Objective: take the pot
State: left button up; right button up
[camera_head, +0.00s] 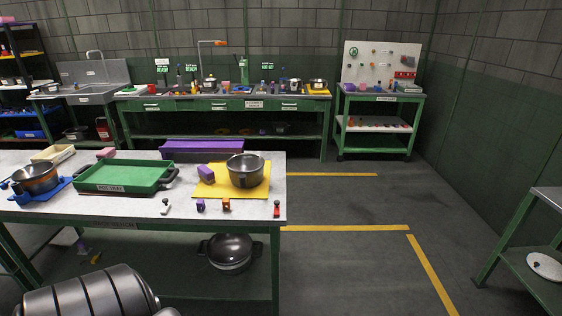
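A dark metal pot (246,172) stands upright on a yellow mat (212,190) at the right end of the near table. A second pot (36,179), with an orange-brown tint, stands on a blue mat (54,193) at the left. Another dark pot (230,252) with a domed top and side handles is on the shelf under the table. The frame does not show which one the task means. Neither gripper is in view. A dark ribbed part at the bottom left seems to be my own arm.
A green tray (124,177) and purple block (206,173) are on the near table (120,212), with small clamp-like objects along its front edge. Open floor (350,220) with yellow lines lies right of it. A green workbench (225,98) stands behind, another table (545,200) far right.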

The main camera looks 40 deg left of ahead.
aim_at(245, 170)
jog(key=u, duration=0.05)
jog(key=i, duration=2.8)
jog(key=u, duration=1.15)
jog(key=i, duration=1.3)
jog(key=u, duration=1.25)
